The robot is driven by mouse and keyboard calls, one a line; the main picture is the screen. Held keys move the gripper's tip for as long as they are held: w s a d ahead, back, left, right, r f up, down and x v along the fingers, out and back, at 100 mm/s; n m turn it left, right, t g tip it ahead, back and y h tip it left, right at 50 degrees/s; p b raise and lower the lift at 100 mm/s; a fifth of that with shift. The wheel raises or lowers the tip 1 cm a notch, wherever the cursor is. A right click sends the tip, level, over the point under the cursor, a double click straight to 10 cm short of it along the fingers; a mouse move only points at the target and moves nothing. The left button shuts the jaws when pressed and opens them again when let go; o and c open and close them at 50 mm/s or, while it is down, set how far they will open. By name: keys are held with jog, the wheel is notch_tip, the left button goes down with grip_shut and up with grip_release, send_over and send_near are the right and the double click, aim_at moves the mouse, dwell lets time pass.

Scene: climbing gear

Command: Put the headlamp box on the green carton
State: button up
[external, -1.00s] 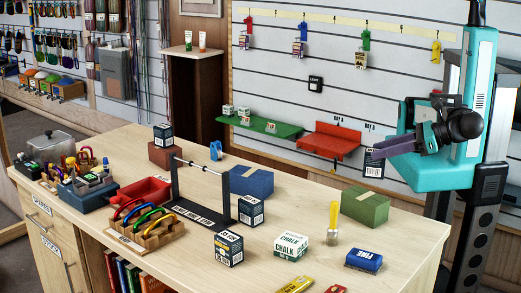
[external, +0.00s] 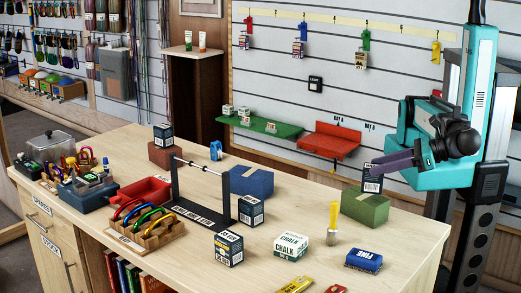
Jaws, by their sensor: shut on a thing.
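The headlamp box (external: 372,181), a small dark box with white lettering too small to read surely, is upright at the jaws of my gripper (external: 381,167). My gripper comes in from the right, with a purple finger showing, and is shut on the box. The green carton (external: 364,210), with a tan tape strip, stands on the counter directly below in the picture. The box's lower edge overlaps the carton's top face. I cannot tell whether it touches the carton or hangs slightly above it.
A blue carton (external: 252,183) stands to the left behind a black stand with a bar (external: 203,168). A yellow-handled tool (external: 332,222), a white chalk box (external: 291,247) and a blue box (external: 364,261) are nearer the front. The counter's right end (external: 415,240) is clear.

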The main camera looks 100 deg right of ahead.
aim_at(382, 177)
jog(key=shift+f, duration=0.15)
jog(key=shift+f, duration=1.6)
jog(key=shift+f+p, duration=0.15)
jog(key=shift+p, duration=0.2)
jog(key=o, duration=1.1)
jog(key=shift+s+r, duration=0.15)
jog(key=shift+r, duration=0.05)
jog(key=b+v, duration=0.2)
jog(key=v, duration=0.9)
jog(key=shift+s+a+r+b, duration=0.15)
jog(key=shift+s+a+b, duration=0.05)
jog(key=shift+s+b, duration=0.1)
jog(key=shift+w, duration=0.15)
